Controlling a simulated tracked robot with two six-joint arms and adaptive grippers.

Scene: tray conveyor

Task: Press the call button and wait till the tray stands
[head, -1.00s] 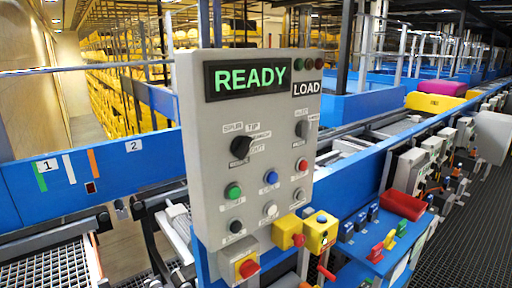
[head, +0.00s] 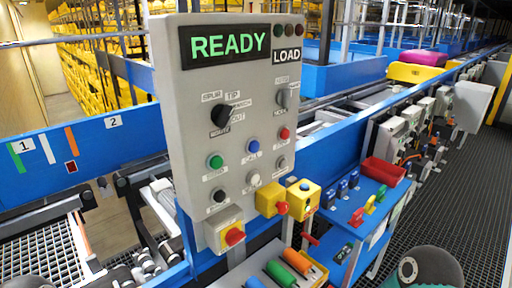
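A grey control panel (head: 183,140) stands upright in the middle of the head view. Its display (head: 228,45) reads READY in green, with a LOAD label beside it. A blue button (head: 254,146), seemingly labelled CALL, sits on the panel between a green button (head: 215,161) and a red button (head: 284,134). Nothing touches the blue button. A yellow tray-like container (head: 408,73) and a magenta one (head: 424,57) are on the far conveyor line. I cannot tell which tray the task means. Neither gripper is in view; only parts of my arms show at the bottom edge.
A red emergency button (head: 234,237) on a yellow box is under the panel. A blue shelf (head: 345,215) with coloured handles and a red bin (head: 383,171) stands to its right. Coloured cylinders (head: 296,261) lie below. The conveyor's blue side rail (head: 60,160) runs left. Grated floor is right.

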